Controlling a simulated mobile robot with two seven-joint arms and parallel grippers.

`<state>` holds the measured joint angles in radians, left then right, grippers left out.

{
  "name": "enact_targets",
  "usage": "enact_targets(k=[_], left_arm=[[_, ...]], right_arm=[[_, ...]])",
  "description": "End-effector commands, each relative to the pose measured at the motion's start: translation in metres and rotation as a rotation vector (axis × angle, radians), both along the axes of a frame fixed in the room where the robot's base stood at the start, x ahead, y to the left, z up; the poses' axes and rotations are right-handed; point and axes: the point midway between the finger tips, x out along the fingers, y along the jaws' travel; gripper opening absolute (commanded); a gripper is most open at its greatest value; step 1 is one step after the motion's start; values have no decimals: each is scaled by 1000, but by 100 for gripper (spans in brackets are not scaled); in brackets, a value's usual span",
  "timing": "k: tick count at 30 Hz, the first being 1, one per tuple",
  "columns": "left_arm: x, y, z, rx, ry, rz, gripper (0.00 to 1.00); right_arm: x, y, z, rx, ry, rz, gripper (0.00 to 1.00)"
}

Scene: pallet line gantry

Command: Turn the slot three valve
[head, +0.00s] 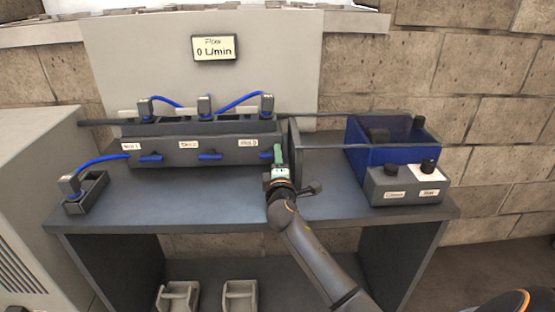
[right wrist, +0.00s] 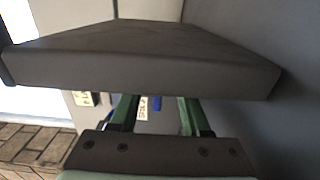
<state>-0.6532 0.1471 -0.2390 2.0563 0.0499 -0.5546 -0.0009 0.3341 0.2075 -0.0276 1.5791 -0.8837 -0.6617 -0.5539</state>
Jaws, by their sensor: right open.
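The dark manifold (head: 218,155) stands at the back of the bench with three labelled slots and blue valve handles on its front. The slot three valve (head: 266,154) is a blue handle below the right-hand label (head: 248,143), partly hidden by my right gripper (head: 278,156). That gripper is at the manifold's right end, close to the handle; contact cannot be told. In the right wrist view its green fingers (right wrist: 160,115) are apart, with a white label (right wrist: 142,107) and a bit of blue showing between them. My left gripper is not in view.
A flow display (head: 214,47) on the back panel reads 0 L/min. Blue hoses join grey plugs on the manifold. A small holder (head: 86,193) with a plug stands at left. A blue bin (head: 392,150) and a grey knob box (head: 405,185) stand at right. The bench front is clear.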

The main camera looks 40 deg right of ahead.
Motion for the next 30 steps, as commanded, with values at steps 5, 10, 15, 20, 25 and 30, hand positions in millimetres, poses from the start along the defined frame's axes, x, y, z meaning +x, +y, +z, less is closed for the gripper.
enact_targets(k=[5, 10, 15, 20, 25, 30], left_arm=[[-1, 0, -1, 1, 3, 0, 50], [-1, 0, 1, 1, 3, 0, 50], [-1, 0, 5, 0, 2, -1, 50], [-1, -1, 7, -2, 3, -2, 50], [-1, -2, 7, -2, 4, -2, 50], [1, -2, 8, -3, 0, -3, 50]], right_arm=[[0, 0, 1, -2, -1, 0, 46], [-11, 7, 1, -1, -1, 2, 46], [-38, 24, 1, -1, 0, 2, 46], [-68, 42, 1, 1, 0, 1, 46], [-93, 57, 0, 2, 1, 0, 46], [-105, 64, 0, 1, 1, 1, 46]])
